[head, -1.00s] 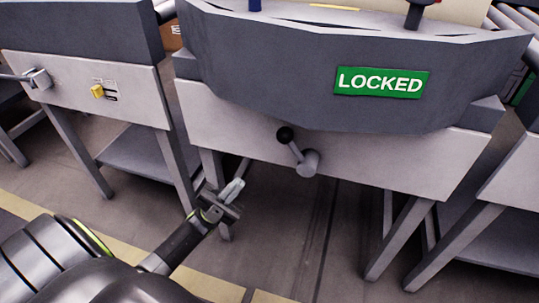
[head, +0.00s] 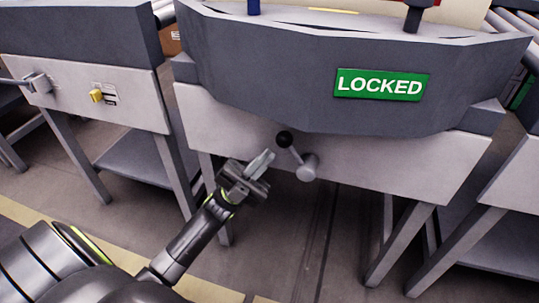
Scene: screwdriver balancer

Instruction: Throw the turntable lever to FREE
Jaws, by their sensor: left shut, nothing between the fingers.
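The turntable lever (head: 292,148) is a short grey arm with a black ball knob (head: 284,138), on a round grey pivot (head: 308,167) on the light front panel. It leans up and to the left from the pivot. A green sign (head: 381,84) reading LOCKED is on the dark turntable rim (head: 290,75) above. My left gripper (head: 264,160) is shut and empty, just left of and slightly below the knob, its fingertips pointing up and right. A small gap seems to show between them. My right gripper is not in view.
A neighbouring bench (head: 80,95) at left carries a yellow switch (head: 97,95) and a grey handle (head: 38,82). Another bench edge (head: 515,180) stands at right. Table legs (head: 400,240) rise from the floor below.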

